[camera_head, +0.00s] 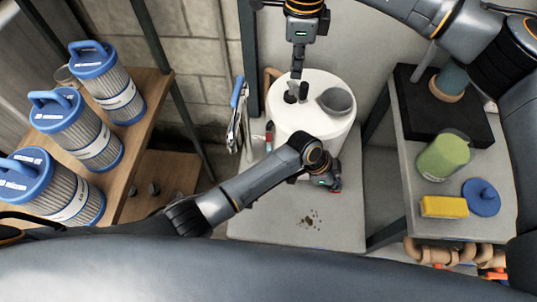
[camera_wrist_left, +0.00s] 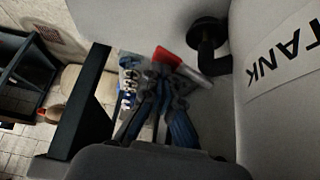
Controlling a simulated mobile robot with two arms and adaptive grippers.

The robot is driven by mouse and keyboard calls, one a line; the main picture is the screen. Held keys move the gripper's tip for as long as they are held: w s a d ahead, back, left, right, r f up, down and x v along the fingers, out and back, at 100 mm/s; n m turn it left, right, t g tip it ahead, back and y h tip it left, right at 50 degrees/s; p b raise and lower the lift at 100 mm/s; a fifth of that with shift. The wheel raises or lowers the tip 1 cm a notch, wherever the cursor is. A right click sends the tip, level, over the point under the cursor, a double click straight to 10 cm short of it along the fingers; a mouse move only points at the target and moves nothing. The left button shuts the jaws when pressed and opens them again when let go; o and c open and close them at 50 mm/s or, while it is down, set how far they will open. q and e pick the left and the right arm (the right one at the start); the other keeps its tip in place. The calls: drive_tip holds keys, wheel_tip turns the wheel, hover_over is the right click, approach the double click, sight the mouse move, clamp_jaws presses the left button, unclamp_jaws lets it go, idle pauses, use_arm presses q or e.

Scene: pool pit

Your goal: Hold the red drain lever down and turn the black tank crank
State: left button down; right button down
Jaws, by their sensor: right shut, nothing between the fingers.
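The white tank (camera_head: 310,125) stands on the grey floor plate, with black crank parts (camera_head: 290,98) on its lid. My right gripper (camera_head: 297,74) comes down from the top, shut and empty, with its tip close above or at these parts; contact is unclear. My left gripper (camera_head: 328,181) is low at the tank's front. The red drain lever (camera_wrist_left: 166,58) shows in the left wrist view just beyond the blurred left fingers (camera_wrist_left: 160,95), beside a black pipe on the tank wall. A red bit also shows by the left gripper. Whether the left fingers touch the lever is unclear.
A grey bowl-like piece (camera_head: 336,101) sits on the lid. Blue-capped filters (camera_head: 98,138) stand on a wooden shelf at left. A side table (camera_head: 415,165) at right holds a green container (camera_head: 443,157), a yellow sponge (camera_head: 444,207) and a blue lid (camera_head: 481,197). Dark debris (camera_head: 311,219) lies on the plate.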

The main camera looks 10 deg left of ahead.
use_arm(q)
drive_tip(key=shift+s, duration=0.1)
drive_tip(key=shift+r, duration=3.55)
drive_tip(key=shift+f, duration=0.1)
